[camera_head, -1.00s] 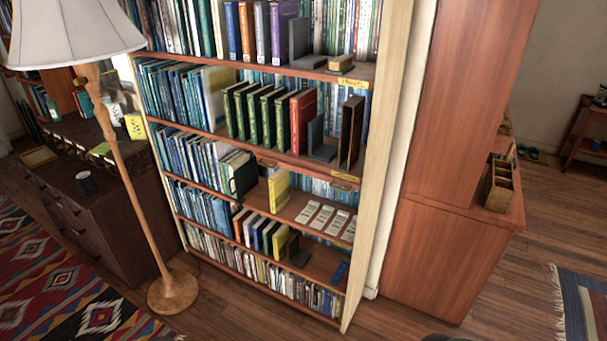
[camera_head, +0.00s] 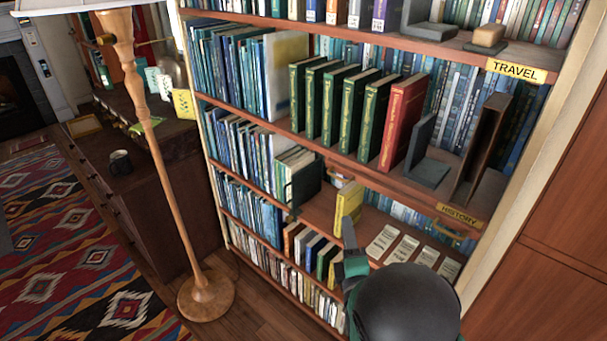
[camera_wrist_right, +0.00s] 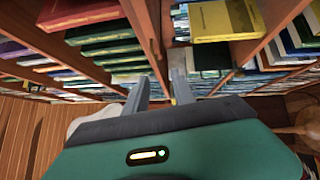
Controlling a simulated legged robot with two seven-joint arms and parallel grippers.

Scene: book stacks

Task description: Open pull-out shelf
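The pull-out shelf sits in the tall bookcase, a thin wooden board under the row with green books and one red book. Its right handle (camera_head: 450,232) shows below the HISTORY label; a left handle (camera_head: 338,180) shows faintly above the yellow book. The shelf looks pushed in. My right gripper (camera_head: 348,222) is in front of the bookcase, below the left handle, fingers pointing up toward it. In the right wrist view my right gripper (camera_wrist_right: 158,85) has its two fingers apart, with nothing clearly held. Whether it touches the handle cannot be told. My left gripper is not in view.
A floor lamp (camera_head: 160,150) stands to the left, beside a dark cabinet (camera_head: 150,185). A patterned rug (camera_head: 70,250) covers the floor at left.

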